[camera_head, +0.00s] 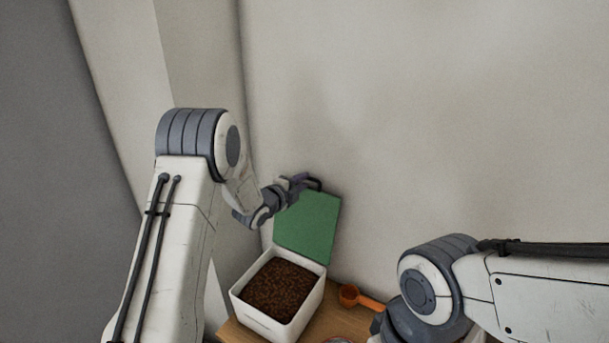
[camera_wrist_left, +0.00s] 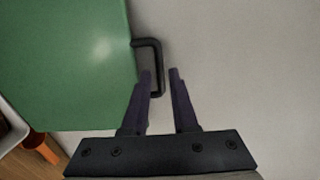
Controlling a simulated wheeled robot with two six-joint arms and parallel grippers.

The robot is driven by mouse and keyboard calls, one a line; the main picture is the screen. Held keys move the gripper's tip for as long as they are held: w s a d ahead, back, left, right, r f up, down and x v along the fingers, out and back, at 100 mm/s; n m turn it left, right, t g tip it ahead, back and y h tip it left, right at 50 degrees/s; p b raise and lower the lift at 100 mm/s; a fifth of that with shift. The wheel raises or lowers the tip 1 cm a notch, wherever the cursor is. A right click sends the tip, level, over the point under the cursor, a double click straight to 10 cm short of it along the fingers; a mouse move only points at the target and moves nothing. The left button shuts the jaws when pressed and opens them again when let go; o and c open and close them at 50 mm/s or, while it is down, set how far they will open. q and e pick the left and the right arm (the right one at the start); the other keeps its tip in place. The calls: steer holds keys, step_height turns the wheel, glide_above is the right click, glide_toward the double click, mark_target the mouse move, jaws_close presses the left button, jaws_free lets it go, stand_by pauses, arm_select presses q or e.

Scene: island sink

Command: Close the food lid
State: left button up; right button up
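A white food box (camera_head: 266,323) full of brown kibble stands on the wooden table. Its green lid (camera_head: 307,229) is open and stands up at the back, near the wall. A dark handle (camera_wrist_left: 158,66) sticks out from the lid's edge. My left gripper (camera_head: 311,183) is at the lid's top edge. In the left wrist view my left gripper (camera_wrist_left: 160,75) is open, and its fingertips are at the handle, with part of the handle between them. I cannot tell whether they touch it. My right gripper is not visible; only my right arm shows at the lower right.
An orange scoop (camera_head: 350,295) lies on the wooden table (camera_head: 316,327) just right of the box, close to my right arm. A bare pale wall (camera_head: 420,130) rises close behind the lid.

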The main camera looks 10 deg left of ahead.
arm_select(q)
steer(key=shift+x, duration=0.9)
jaws_close()
stand_by(0.9)
